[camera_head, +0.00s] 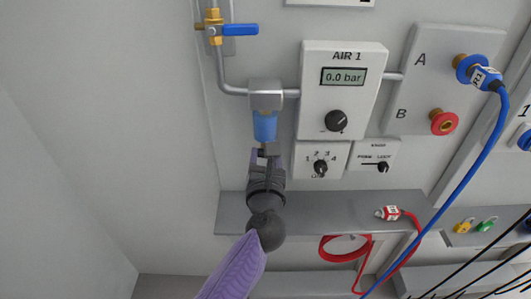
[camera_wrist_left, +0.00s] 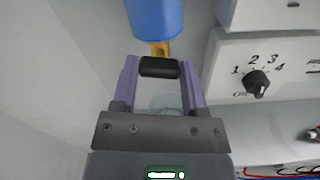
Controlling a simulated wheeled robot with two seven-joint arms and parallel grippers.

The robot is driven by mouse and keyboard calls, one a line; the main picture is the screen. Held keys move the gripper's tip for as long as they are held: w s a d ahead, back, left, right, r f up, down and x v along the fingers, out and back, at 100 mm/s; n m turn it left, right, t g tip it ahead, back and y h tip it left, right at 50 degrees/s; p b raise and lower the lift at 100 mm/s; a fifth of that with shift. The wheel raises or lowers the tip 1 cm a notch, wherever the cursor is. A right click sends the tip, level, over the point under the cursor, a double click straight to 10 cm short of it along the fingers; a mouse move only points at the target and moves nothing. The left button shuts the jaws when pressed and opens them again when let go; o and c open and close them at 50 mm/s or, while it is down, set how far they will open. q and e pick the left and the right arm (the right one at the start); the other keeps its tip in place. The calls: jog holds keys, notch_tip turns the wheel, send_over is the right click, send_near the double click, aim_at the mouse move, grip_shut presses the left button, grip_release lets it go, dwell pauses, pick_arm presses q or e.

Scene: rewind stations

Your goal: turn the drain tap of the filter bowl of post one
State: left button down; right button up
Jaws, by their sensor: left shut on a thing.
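The filter bowl (camera_head: 265,127) is blue and hangs under a grey filter head on the wall below the pipe. It also shows at the top of the left wrist view (camera_wrist_left: 155,15). A short brass stem (camera_wrist_left: 160,48) comes out of its bottom, with the black drain tap (camera_wrist_left: 159,67) at its lower end. My left gripper (camera_head: 267,153) is directly under the bowl. Its purple fingers are shut on the tap, one on each side. In the head view the gripper mostly hides the tap. My right gripper is not in view.
Right of the bowl are the AIR 1 panel (camera_head: 343,60), reading 0.0 bar, and a 1-4 selector (camera_head: 320,162). A blue-handled valve (camera_head: 239,30) is above. A grey shelf (camera_head: 310,205) runs below. A blue hose (camera_head: 470,170) hangs at right. The left wall is bare.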

pick_arm(q)
jog(key=m+p, duration=0.2)
jog(key=m, duration=0.2)
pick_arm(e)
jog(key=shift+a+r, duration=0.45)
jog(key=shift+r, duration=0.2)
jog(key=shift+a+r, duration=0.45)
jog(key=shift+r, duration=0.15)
pick_arm(q)
jog(key=shift+f+m, duration=0.1)
jog(key=shift+m, duration=0.2)
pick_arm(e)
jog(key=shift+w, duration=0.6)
pick_arm(q)
jog(key=shift+c, duration=1)
grip_release()
jog(key=shift+o, duration=0.4)
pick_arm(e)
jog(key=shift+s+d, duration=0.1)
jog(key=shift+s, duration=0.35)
